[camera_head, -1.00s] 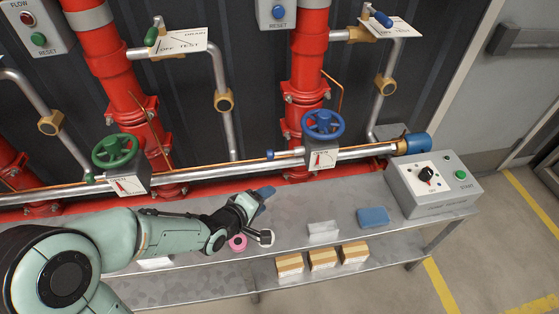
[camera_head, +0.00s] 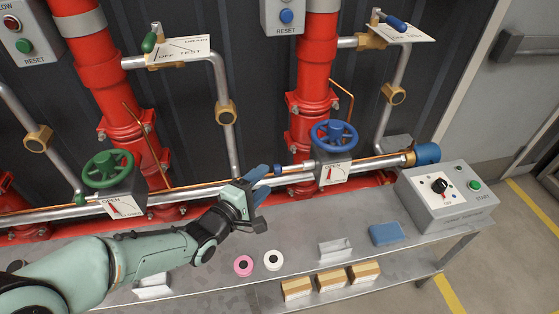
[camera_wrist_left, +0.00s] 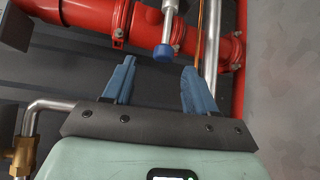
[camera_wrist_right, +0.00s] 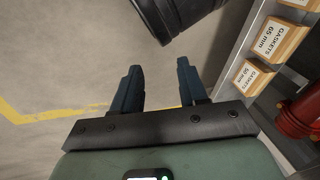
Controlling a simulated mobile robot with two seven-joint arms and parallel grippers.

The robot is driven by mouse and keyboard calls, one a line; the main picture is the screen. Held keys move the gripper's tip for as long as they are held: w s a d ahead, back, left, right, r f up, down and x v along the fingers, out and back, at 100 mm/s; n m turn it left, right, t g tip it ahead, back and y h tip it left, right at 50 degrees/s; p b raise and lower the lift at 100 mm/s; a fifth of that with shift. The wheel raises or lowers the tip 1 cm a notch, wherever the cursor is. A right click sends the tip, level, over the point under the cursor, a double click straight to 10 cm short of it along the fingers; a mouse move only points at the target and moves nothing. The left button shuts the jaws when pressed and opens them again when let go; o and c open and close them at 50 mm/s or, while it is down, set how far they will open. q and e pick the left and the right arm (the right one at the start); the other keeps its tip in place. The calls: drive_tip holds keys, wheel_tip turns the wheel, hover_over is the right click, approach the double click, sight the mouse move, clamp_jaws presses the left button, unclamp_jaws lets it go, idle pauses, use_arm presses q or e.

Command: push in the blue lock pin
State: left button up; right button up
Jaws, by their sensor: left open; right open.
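The lock pin's blue knob (camera_head: 278,169) sits at the left end of a short silver shaft beside the blue handwheel (camera_head: 335,135). The knob also shows in the left wrist view (camera_wrist_left: 163,52), ahead of the fingertips and roughly in line with the gap between them. My left gripper (camera_head: 263,181) is open and empty, close to the left of the knob; no contact is visible. Its blue fingers also show in the left wrist view (camera_wrist_left: 157,68). My right gripper (camera_wrist_right: 158,66) is open and empty, over the floor beside the shelf.
A silver horizontal pipe (camera_head: 225,190) runs behind the bench (camera_head: 210,268). A pink ring (camera_head: 243,265), a white ring (camera_head: 273,260), a metal bracket (camera_head: 335,248) and a blue block (camera_head: 386,233) lie on the bench. A control box (camera_head: 447,200) stands at right.

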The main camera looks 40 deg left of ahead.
sight(279, 169)
use_arm(q)
drive_tip(key=w, duration=0.2)
drive_tip(key=w+f+b, duration=0.1)
drive_tip(key=w, duration=0.5)
drive_tip(key=shift+a+f, duration=0.35)
drive_tip(key=shift+f, duration=0.05)
drive_tip(key=shift+w+b, duration=0.3)
drive_tip(key=shift+w, duration=0.25)
use_arm(e)
drive_tip(key=f, duration=0.1)
drive_tip(key=d+f, duration=0.1)
drive_tip(key=f, duration=0.1)
drive_tip(key=shift+w+d, duration=0.1)
drive_tip(key=shift+w, duration=0.05)
